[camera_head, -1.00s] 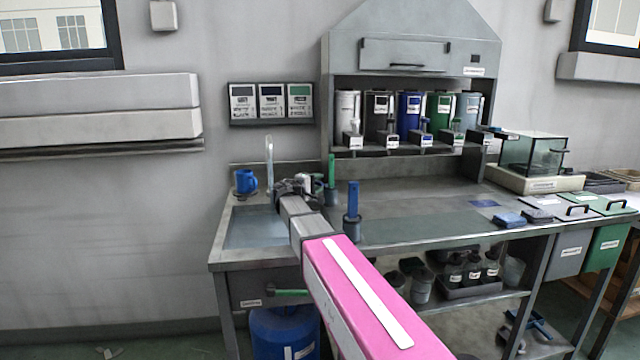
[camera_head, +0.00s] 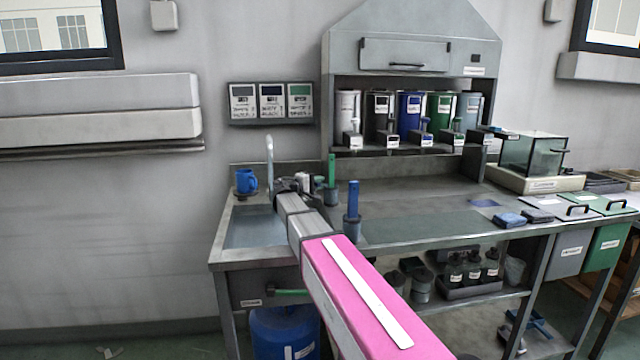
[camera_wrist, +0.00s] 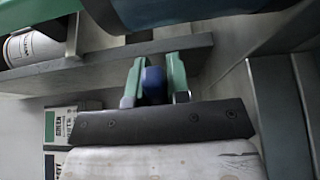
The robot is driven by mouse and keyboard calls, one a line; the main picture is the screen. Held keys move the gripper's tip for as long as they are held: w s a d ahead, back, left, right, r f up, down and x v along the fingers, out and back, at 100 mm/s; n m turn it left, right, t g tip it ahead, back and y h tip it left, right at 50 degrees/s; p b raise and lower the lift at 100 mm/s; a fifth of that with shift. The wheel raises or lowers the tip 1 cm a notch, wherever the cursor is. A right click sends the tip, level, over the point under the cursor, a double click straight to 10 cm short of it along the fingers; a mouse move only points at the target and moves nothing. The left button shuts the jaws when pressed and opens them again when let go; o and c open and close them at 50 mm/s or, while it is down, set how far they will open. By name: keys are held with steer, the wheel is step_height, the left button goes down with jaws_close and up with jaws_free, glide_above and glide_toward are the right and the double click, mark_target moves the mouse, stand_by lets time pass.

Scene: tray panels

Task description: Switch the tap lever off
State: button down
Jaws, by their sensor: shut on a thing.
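The tap's pale upright spout (camera_head: 269,162) stands at the back of the sink (camera_head: 255,228) in the head view. My gripper (camera_wrist: 156,84) is beside the tap, mostly hidden behind my arm in the head view. In the wrist view its two green fingers are closed on a blue rounded piece (camera_wrist: 154,86), which looks like the tap lever's end. The rest of the lever and its exact angle are hidden.
A blue jug (camera_head: 246,181) stands left of the tap. A green upright handle (camera_head: 332,171) and a blue one (camera_head: 353,198) stand in holders right of my arm. Labelled dispensers (camera_head: 410,112) line the shelf behind. The worktop right of the holders is mostly clear.

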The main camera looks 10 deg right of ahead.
steer(key=shift+s+a+m+g+h, duration=0.25)
steer(key=shift+a+m+g+h, duration=0.15)
steer(key=shift+m+g, duration=0.4)
steer(key=shift+s+a+m+g+h, duration=0.3)
steer(key=shift+m+g, duration=0.2)
steer(key=shift+g, duration=0.6)
steer(key=c, duration=1.1)
jaws_free()
